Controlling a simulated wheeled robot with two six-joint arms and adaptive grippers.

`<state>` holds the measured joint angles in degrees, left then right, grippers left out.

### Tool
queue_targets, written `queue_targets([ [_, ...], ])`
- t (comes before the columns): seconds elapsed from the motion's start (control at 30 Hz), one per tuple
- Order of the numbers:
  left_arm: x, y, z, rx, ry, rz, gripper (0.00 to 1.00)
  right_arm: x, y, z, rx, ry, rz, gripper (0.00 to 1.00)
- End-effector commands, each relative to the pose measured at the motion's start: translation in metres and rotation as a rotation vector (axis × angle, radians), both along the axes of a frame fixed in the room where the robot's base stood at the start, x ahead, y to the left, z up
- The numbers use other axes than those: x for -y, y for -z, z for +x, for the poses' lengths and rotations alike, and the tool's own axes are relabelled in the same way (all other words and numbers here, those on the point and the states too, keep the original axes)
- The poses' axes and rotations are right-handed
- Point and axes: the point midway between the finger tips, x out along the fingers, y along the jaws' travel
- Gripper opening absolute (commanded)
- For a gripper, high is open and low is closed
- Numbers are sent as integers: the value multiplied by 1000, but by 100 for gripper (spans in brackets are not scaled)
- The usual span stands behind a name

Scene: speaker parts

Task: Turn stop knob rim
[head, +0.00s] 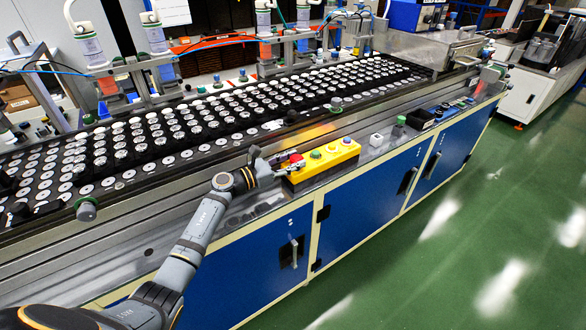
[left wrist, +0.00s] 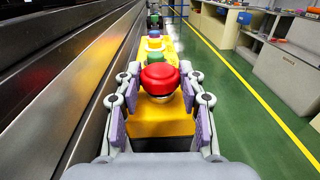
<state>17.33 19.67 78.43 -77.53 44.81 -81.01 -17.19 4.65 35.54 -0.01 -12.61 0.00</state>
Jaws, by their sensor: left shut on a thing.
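The red stop knob (head: 296,158) sits on the near-left end of a yellow control box (head: 322,160). My left gripper (head: 285,163) reaches it from the left and is shut on its rim. In the left wrist view the red knob (left wrist: 160,78) is between the two fingers of my left gripper (left wrist: 160,88), one on each side. Where the pads touch the rim is partly hidden. My right gripper is in neither view.
Green and other buttons (head: 316,154) line the box beyond the knob. The box sits on the ledge above blue cabinets (head: 345,222). Behind it runs a conveyor (head: 200,130) with rows of speaker parts. The green floor (head: 450,230) at the right is clear.

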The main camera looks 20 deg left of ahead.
Motion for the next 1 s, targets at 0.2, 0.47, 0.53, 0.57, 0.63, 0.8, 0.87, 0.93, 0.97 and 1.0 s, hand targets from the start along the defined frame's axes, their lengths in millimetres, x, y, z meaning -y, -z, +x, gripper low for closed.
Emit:
queue_targets([
  [0.2,-1,2,0,-4,27,0,8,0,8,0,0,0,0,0],
  [0.47,-1,2,0,-4,29,1,8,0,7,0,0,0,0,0],
  [0.53,-1,2,0,-4,29,1,8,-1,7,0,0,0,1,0],
  [0.57,-1,2,0,-4,29,1,41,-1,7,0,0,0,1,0],
  [0.63,-1,2,0,-4,29,0,50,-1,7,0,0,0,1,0],
  [0.8,0,1,0,-2,29,1,63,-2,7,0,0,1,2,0],
  [0.87,0,1,0,-2,29,1,63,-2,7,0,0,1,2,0],
  [0.93,0,1,0,-2,29,1,63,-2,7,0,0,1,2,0],
  [0.97,0,1,0,-1,29,0,63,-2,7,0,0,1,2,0],
  [1.0,-1,1,0,-2,29,1,63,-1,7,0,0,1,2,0],
])
